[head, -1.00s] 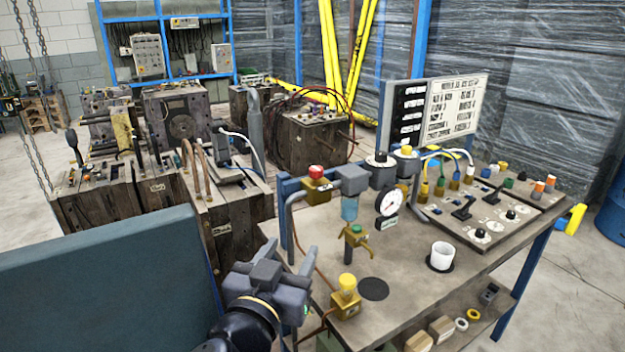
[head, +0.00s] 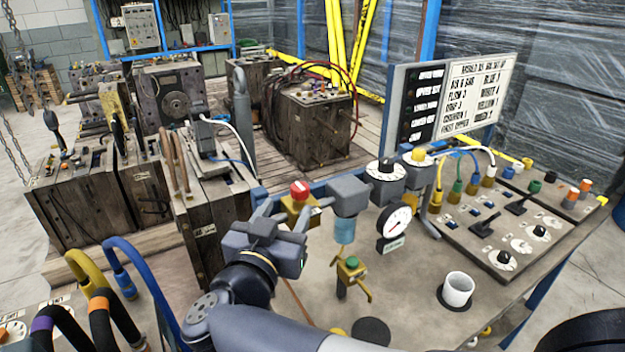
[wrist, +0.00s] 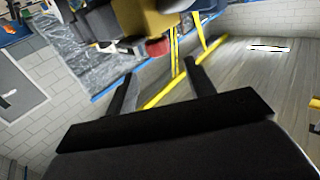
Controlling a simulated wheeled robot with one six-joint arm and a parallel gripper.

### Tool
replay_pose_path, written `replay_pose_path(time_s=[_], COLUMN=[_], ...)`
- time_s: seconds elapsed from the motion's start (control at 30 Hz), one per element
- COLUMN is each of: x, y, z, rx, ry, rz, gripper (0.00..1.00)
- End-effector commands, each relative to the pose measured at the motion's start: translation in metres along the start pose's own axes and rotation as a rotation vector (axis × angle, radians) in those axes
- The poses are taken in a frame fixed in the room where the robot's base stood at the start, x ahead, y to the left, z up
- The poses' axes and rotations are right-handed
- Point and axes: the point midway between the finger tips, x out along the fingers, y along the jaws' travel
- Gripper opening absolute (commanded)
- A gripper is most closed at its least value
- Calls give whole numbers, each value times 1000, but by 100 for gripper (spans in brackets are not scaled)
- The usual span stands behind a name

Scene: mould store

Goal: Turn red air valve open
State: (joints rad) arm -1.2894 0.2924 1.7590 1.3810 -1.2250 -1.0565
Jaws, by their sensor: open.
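The red air valve (head: 299,188) is a red knob on a squat brass-yellow body, at the back left corner of the bench beside a grey fitting. In the head view my gripper (head: 285,213) is just in front of it and to its left, and partly hides the brass body. In the wrist view the red knob (wrist: 157,47) shows just beyond and between the two spread fingertips (wrist: 159,71). The jaws are open and empty. No clear contact with the knob shows.
A clear bowl filter (head: 345,230), a pressure gauge (head: 399,221) and a green-topped brass tap (head: 352,268) stand close to the right. A white cup (head: 457,290) is on the bench (head: 415,300). Mould blocks (head: 165,100) stand behind left.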

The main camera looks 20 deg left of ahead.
Motion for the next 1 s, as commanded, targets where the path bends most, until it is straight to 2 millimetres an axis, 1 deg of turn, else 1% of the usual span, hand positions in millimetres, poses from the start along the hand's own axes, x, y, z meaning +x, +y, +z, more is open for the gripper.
replay_pose_path(time_s=[0.03,0.2,0.3,0.4,0.5,0.6,0.87,1.0], x=[10,43,60,74,82,86,86,86], y=[2,2,2,1,1,1,0,0], z=[0,0,0,0,0,0,0,0], rx=[-1,-1,-1,0,0,0,0,0], ry=[-1,-1,-1,-1,0,0,-1,-1], rz=[5,6,5,4,1,1,0,0], gripper=[51,51,51,51,51,51,51,40])
